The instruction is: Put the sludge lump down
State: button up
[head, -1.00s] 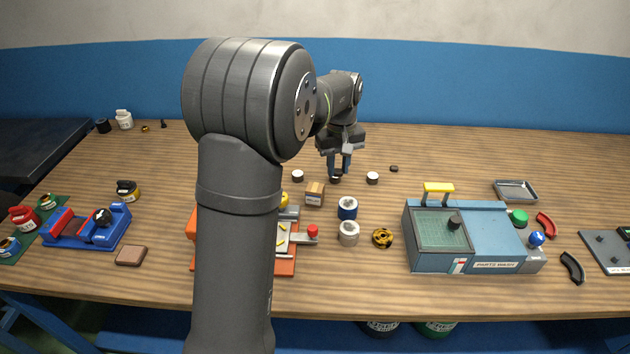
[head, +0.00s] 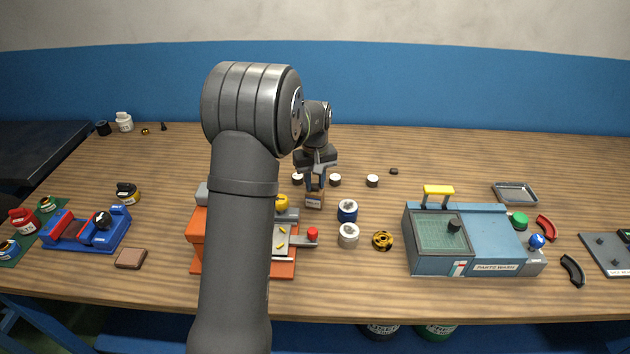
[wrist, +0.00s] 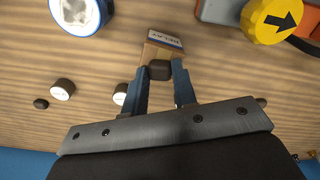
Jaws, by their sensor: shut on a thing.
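My gripper (head: 316,186) is shut on a small dark brown lump, the sludge lump (wrist: 159,70), which shows between the blue fingertips in the wrist view (wrist: 160,88). In the head view the lump is hard to make out. The gripper is over a small brown box with a pale label (head: 315,203), and the lump overlaps this box (wrist: 165,42) in the wrist view. I cannot tell whether the lump touches the box. Another small dark lump (head: 394,171) lies on the table further back right, also in the wrist view (wrist: 41,104).
White-topped dark pucks (head: 372,181) stand behind the box. A blue-banded can (head: 347,211) and a pale can (head: 348,236) stand to its right. An orange fixture (head: 285,268) is in front, partly behind my arm. The blue parts washer (head: 487,235) is further right.

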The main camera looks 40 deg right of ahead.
aim_at(315, 185)
jog(key=shift+f, duration=0.2)
jog(key=o, duration=0.9)
jog(key=shift+r, duration=0.1)
notch_tip(315, 185, up, 12)
jog(key=shift+r, duration=0.1)
